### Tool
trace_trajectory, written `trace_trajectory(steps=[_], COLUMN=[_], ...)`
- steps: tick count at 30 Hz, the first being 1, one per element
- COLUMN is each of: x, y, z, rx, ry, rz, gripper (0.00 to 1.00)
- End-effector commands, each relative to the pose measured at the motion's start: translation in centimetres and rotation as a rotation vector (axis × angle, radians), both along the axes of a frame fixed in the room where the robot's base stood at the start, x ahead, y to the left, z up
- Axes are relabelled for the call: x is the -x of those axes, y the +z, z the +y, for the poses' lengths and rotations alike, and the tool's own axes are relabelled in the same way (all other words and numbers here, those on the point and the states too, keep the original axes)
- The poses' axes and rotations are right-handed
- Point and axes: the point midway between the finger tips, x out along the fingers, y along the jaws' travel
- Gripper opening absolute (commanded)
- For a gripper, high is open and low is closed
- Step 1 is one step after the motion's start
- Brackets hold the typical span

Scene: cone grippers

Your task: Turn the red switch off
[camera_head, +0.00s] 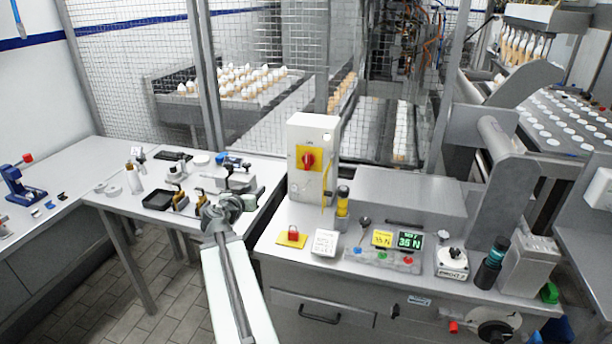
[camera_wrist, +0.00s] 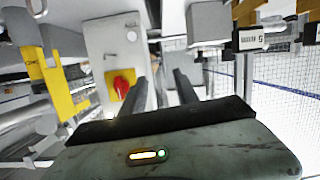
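The red switch (camera_head: 307,160) is a rotary knob on a yellow plate, on the front of a white upright box (camera_head: 318,133) on the grey cabinet. The switch also shows in the wrist view (camera_wrist: 121,87), left of my fingers. Its exact handle angle is hard to read. My gripper (camera_head: 252,198) is left of and lower than the switch in the head view, apart from it. In the wrist view my gripper (camera_wrist: 166,72) shows two dark fingers with a gap between them and nothing held.
Small tools and a black tray (camera_head: 158,200) lie on the left bench.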

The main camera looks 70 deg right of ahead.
Motion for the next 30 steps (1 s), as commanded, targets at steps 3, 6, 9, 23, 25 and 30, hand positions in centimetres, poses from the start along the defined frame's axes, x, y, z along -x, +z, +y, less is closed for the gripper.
trace_trajectory(steps=[3, 6, 9, 23, 25, 30], x=[7.3, 10.7, 12.2, 12.1, 12.0, 11.9], y=[1.7, 2.7, 3.2, 3.4, 3.4, 3.4], z=[-5.9, -8.2, -9.1, -13.2, -14.7, -17.0], rx=[0.152, 0.215, 0.239, 0.243, 0.243, 0.243], ry=[-0.044, -0.044, -0.037, -0.038, -0.039, -0.037], rz=[-0.069, -0.094, -0.104, -0.105, -0.105, -0.106], gripper=[0.36, 0.36, 0.36, 0.36, 0.36, 0.36])
